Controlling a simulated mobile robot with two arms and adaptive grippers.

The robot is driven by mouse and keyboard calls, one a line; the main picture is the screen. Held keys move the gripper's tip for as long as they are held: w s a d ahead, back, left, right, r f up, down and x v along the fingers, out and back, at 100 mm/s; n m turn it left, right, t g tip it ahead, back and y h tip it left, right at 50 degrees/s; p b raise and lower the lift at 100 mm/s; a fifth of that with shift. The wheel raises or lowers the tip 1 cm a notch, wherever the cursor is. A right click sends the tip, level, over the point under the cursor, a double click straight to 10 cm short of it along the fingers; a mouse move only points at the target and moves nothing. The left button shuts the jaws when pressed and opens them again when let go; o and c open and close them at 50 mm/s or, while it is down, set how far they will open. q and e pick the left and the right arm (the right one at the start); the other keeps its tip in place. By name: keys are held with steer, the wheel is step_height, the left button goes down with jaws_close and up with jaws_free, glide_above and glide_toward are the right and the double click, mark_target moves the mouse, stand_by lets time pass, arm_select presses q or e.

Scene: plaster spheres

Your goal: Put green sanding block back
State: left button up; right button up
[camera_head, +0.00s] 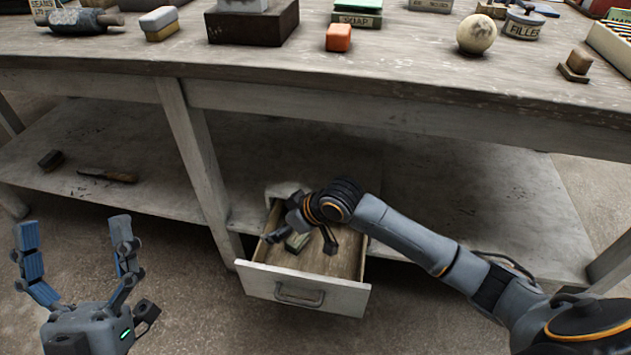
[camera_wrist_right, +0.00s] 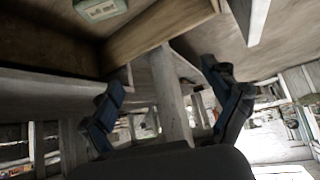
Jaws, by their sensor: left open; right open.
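The green sanding block (camera_head: 297,242) lies inside the open drawer (camera_head: 303,288) under the workbench. It is small, with a pale top and green side, and also shows at the top edge of the right wrist view (camera_wrist_right: 101,9). My right gripper (camera_head: 302,237) is over the drawer with its fingers spread around the block's position; the head view does not show clear contact. In the right wrist view its fingers (camera_wrist_right: 162,75) are apart with nothing between them, and the block is beyond them. My left gripper (camera_head: 73,222) is open and empty, at the lower left.
The workbench (camera_head: 400,90) holds an orange block (camera_head: 339,38), a plaster sphere (camera_head: 477,34), a filler tin (camera_head: 523,24), and a soap box (camera_head: 357,14). A brush (camera_head: 108,175) and a dark block (camera_head: 51,160) lie on the lower shelf (camera_head: 140,205). A bench leg (camera_head: 195,150) stands left of the drawer.

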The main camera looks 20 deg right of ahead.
steer(key=s+a+r+t+y, duration=0.2)
steer(key=a+r+t+y, duration=0.15)
steer(key=r, duration=0.45)
steer(key=s+a+r+t+y, duration=0.2)
steer(key=s+a+r+t, duration=0.1)
steer(key=a+r+t, duration=0.3)
steer(key=s+d+r+m+t+h, duration=0.1)
steer(key=s+d+r+m+t, duration=0.1)
steer(key=s+d+r+t, duration=0.3)
steer(key=s+d+r+m+t+h, duration=0.2)
steer(key=s+d+r+t, duration=0.3)
steer(key=r, duration=0.8)
steer(key=s, duration=0.3)
steer(key=shift+s+d+r+t, duration=0.25)
steer(key=shift+s+r+t, duration=0.1)
steer(key=shift+s+r, duration=0.05)
